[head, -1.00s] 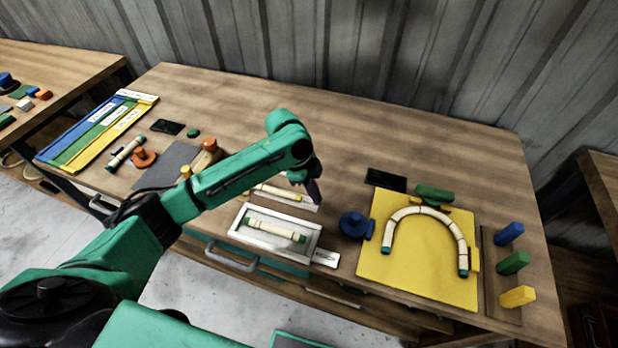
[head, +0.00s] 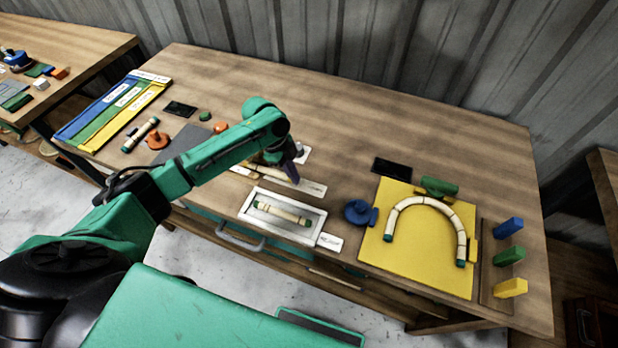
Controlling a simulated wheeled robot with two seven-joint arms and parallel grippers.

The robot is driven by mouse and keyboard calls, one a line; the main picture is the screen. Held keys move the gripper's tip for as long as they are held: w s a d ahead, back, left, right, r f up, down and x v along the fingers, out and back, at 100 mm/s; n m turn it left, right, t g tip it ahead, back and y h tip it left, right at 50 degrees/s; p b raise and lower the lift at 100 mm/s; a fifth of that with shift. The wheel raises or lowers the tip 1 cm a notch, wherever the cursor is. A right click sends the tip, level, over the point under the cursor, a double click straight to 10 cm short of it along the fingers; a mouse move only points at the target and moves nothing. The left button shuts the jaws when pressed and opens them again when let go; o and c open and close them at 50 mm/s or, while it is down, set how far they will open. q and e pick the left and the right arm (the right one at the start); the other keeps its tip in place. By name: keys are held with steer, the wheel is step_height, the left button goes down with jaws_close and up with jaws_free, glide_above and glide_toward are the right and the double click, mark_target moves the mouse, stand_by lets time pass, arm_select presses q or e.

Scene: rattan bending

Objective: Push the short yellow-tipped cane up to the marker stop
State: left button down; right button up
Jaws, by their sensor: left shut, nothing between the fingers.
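The short yellow-tipped cane (head: 268,172) lies on a pale flat strip (head: 313,188) behind the white tray, partly hidden by my left arm. My left gripper (head: 293,178) is shut and empty, its dark fingers pointing down at the cane's right end. I cannot tell whether they touch it. I cannot pick out the marker stop for certain; it may be behind the arm or too small. My right gripper is not in view.
A white tray (head: 248,213) holding a green-tipped cane (head: 281,213) lies in front. To the right are a blue round fixture (head: 357,212) and a yellow board (head: 410,265) with a bent cane arch (head: 434,206).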

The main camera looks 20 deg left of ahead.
mark_target(270, 171)
arm_select(q)
steer(key=a, duration=0.8)
steer(key=shift+w+a+f+b, duration=0.1)
steer(key=shift+w+b, duration=0.2)
